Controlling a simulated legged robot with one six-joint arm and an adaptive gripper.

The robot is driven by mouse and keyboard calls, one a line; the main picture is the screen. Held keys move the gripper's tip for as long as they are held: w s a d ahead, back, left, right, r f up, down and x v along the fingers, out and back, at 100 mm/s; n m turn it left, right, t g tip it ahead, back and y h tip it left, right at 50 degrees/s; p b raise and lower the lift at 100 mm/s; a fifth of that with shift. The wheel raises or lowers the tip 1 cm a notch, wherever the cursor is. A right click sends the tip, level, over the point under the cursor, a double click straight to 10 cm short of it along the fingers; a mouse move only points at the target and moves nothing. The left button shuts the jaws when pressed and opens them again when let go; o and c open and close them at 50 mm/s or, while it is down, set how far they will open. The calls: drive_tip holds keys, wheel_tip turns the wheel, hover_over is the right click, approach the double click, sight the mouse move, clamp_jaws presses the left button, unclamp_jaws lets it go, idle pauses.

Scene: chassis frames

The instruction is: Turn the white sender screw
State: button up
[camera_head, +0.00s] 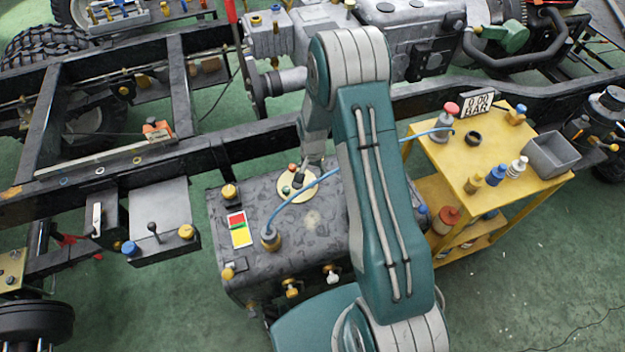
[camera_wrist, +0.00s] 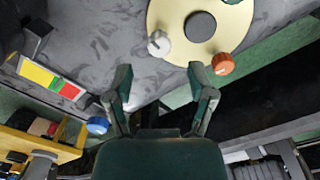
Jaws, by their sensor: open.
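The white sender screw (camera_wrist: 158,43) is a small white knob with a dark slot, on a round cream plate (camera_wrist: 165,15). An orange knob (camera_wrist: 222,64) and a dark round centre (camera_wrist: 200,25) share that plate. My gripper (camera_wrist: 161,85) is open and empty, its two fingers spread wide. In the wrist view the white screw appears just beyond the gap between the fingertips; nothing is held. In the head view the cream plate (camera_head: 297,198) lies on a dark mottled tank (camera_head: 325,237). My arm hides part of the tank, and I cannot make out the white screw there.
A blue hose (camera_head: 318,181) runs across the tank from a brass fitting (camera_head: 270,238). A red-green-yellow label (camera_head: 239,229) lies to the plate's left. A yellow cart (camera_head: 475,155) with bottles stands right. Black chassis rails (camera_head: 215,145) pass behind the tank.

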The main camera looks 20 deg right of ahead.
sight(313, 181)
wheel_tip(313, 181, down, 5)
drive_tip(key=shift+r, duration=0.1)
clamp_jaws()
